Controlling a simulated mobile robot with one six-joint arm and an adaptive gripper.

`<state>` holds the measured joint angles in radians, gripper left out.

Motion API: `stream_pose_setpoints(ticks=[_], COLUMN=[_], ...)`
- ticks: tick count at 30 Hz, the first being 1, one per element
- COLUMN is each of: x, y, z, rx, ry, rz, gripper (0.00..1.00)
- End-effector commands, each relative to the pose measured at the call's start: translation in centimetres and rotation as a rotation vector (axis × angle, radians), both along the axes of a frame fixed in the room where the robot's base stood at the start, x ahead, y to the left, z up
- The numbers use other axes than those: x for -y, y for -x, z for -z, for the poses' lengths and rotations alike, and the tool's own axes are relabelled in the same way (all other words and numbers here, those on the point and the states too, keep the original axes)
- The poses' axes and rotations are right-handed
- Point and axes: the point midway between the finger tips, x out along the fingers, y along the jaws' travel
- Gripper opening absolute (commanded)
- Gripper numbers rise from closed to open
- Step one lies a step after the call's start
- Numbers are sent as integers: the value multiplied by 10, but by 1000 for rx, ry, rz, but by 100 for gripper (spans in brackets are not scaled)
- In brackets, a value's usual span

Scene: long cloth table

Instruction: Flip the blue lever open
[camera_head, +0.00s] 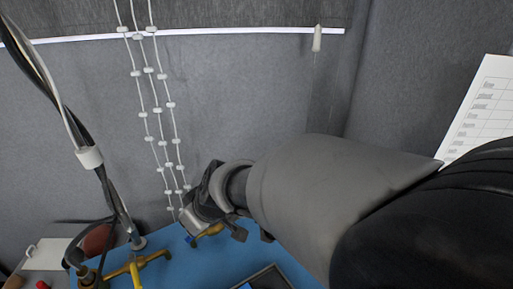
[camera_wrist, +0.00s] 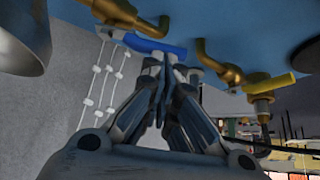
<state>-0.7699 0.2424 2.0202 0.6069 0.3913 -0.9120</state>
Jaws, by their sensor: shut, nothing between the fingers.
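The blue lever (camera_wrist: 152,45) shows in the wrist view, lying across a pipe fitting against the blue surface. My gripper (camera_wrist: 163,68) is shut and empty, its fingertips close below the right part of the lever. I cannot tell whether they touch it. In the head view, my gripper's body (camera_head: 205,205) is over the blue table (camera_head: 285,262) near a yellow fitting (camera_head: 210,232). Its fingertips are hard to make out there, and I cannot clearly pick out the blue lever in that view.
Brass fittings (camera_wrist: 218,65) stand right of the lever, one with a yellow handle (camera_wrist: 278,83). Yellow pipework (camera_head: 125,270) is at the lower left in the head view. Beaded white cords (camera_head: 160,110) hang before the grey wall. A dark-edged tray (camera_head: 262,276) lies on the table.

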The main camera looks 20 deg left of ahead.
Motion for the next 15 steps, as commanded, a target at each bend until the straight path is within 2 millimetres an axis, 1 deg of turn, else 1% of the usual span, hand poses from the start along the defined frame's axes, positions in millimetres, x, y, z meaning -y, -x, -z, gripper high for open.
stream_pose_setpoints(ticks=[5, 15], x=[-7, -5], y=[-4, -4], z=[2, 1], rx=[0, -1], ry=[1, 1], rz=[0, -1], gripper=[0, 0])
